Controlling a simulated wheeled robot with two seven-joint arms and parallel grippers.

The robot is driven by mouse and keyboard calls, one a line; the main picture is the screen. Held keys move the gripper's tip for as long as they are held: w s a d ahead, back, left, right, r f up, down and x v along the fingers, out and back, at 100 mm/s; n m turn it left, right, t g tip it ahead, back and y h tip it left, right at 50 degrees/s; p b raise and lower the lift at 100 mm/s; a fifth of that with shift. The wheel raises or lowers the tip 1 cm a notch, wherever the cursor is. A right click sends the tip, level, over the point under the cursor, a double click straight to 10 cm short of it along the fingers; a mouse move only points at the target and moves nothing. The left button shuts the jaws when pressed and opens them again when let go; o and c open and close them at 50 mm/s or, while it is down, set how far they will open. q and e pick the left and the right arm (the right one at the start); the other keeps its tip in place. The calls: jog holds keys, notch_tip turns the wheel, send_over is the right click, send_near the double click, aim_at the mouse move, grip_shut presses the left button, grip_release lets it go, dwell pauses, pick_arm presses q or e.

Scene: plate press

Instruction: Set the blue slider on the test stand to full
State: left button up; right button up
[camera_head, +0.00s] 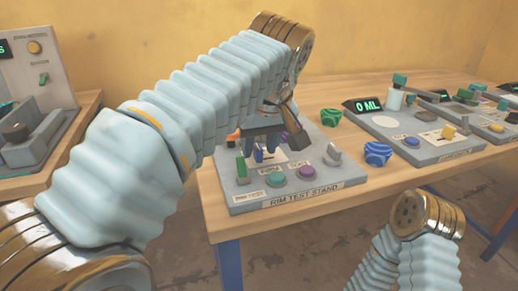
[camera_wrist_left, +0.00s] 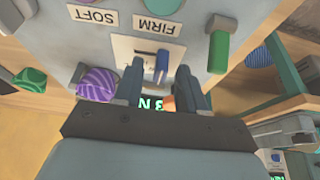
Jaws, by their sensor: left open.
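The test stand (camera_head: 330,182), a grey panel labelled RIM TEST STAND, sits on the wooden table's near corner. The blue slider (camera_wrist_left: 162,66) is a small upright knob in a pale slotted plate (camera_wrist_left: 125,48), below the upside-down FIRM label in the left wrist view. In the head view my left gripper (camera_head: 268,140) is low over the stand and hides part of it. My left gripper is open in the left wrist view (camera_wrist_left: 160,73), with the blue slider showing between its fingertips. I cannot tell whether a finger touches it. My right gripper is out of frame.
A green lever (camera_wrist_left: 218,48) stands close beside the slider plate. A purple striped ball (camera_wrist_left: 97,82) is on the other side. Round buttons (camera_head: 276,181) line the stand's front. A blue knobbly object (camera_head: 377,154) and a 0 ML device (camera_head: 425,150) are to the right.

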pick_arm(q)
jog(key=shift+w+f, duration=0.1)
jog(key=shift+f, duration=0.2)
grip_shut()
